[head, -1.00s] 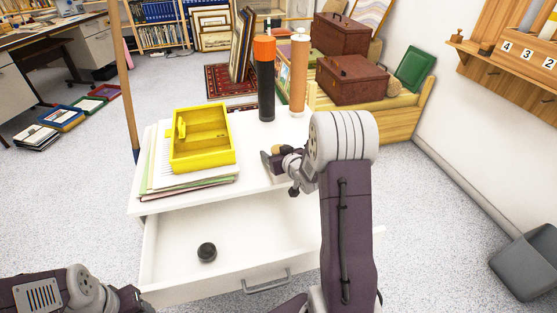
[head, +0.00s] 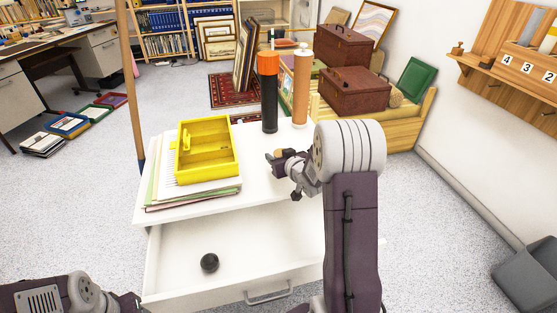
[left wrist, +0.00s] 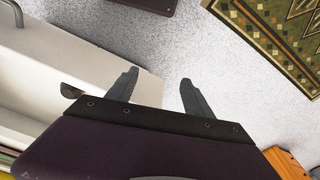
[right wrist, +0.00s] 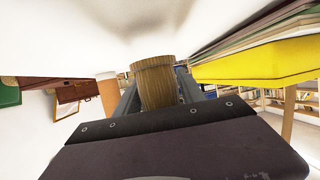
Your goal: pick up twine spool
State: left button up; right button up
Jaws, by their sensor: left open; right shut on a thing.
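The twine spool (right wrist: 155,84) is a tan, ridged cylinder between the fingers of my right gripper (right wrist: 156,88), which is shut on it. In the head view only a small tan part of the spool (head: 284,154) shows at my right gripper (head: 275,160), over the right part of the white cabinet top (head: 262,182). My right arm hides some of that area. I cannot tell exactly how far the spool is from the surface. My left gripper (left wrist: 158,80) is open and empty, low beside the cabinet, over the grey floor.
A yellow tray (head: 207,176) lies on papers (head: 160,195) at the cabinet's left. A black bottle with an orange cap (head: 268,95) and a tan cylinder (head: 301,88) stand at the back. The open drawer (head: 240,250) below holds a dark round object (head: 209,262).

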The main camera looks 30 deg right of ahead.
jog(key=s+d+r+p, duration=0.2)
jog(key=d+r+p, duration=0.3)
jog(key=d, duration=0.6)
jog(key=shift+s+d+r+p, duration=0.2)
jog(key=shift+s+r+p, duration=0.2)
jog(key=shift+r, duration=0.8)
